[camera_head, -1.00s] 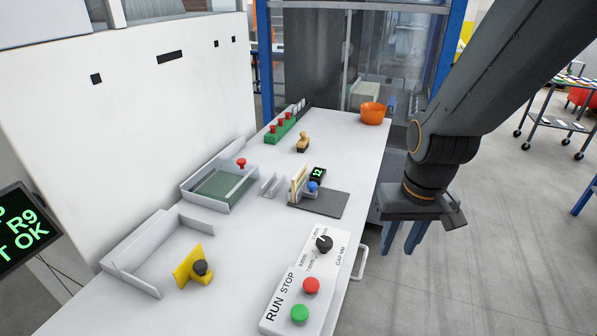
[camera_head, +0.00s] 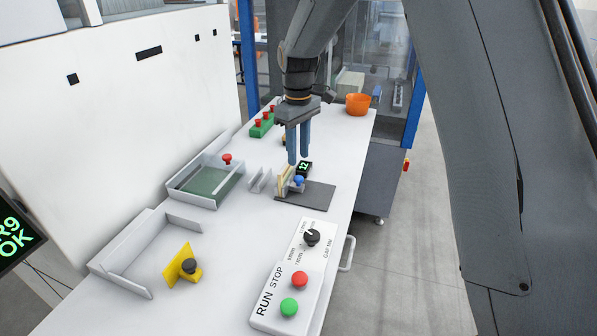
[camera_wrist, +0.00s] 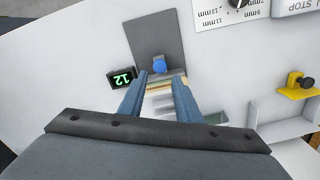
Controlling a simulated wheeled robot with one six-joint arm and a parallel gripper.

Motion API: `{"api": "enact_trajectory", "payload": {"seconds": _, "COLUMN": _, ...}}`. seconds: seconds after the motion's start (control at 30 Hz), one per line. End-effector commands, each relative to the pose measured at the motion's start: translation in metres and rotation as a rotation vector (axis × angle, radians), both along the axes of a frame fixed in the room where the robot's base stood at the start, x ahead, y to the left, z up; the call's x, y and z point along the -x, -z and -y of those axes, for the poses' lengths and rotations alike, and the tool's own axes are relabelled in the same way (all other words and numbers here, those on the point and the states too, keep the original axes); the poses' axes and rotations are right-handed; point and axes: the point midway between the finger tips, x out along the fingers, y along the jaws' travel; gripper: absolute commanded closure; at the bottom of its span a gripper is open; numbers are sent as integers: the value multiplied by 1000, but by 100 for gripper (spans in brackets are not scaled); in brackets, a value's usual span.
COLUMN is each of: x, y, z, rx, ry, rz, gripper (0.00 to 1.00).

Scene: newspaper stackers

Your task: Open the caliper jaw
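The caliper (camera_head: 285,181) has upright beige jaw plates and a blue knob (camera_head: 299,180), and sits at the edge of a dark grey mat (camera_head: 312,195) on the white table. A small black display (camera_head: 304,168) beside it reads 12 in green. My gripper (camera_head: 298,160) points down just above and behind the caliper, with its two blue fingers apart and nothing seen between them. In the wrist view the blue knob (camera_wrist: 159,65) shows just beyond the fingertips (camera_wrist: 160,75). The fingers partly cover the beige plates there, and I cannot tell whether they touch.
A control panel (camera_head: 276,305) with black dial, red and green buttons stands in front. A grey tray (camera_head: 208,202) with a red knob and a yellow block (camera_head: 178,265) lie left. An orange bowl (camera_head: 358,104) and green block (camera_head: 262,126) are at the back.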

Motion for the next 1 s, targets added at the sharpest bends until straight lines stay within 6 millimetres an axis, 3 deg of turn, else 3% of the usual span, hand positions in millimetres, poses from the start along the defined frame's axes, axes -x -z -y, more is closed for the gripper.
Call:
{"api": "enact_trajectory", "payload": {"seconds": 0.47, "x": 1, "y": 64, "z": 1, "rx": 1, "ry": 2, "rz": -1, "gripper": 69}}
{"api": "enact_trajectory", "payload": {"seconds": 0.87, "x": 0, "y": 72, "z": 1, "rx": 0, "ry": 2, "rz": 1, "gripper": 69}}
{"api": "enact_trajectory", "payload": {"seconds": 1.0, "x": 0, "y": 72, "z": 1, "rx": 0, "ry": 2, "rz": 1, "gripper": 91}}
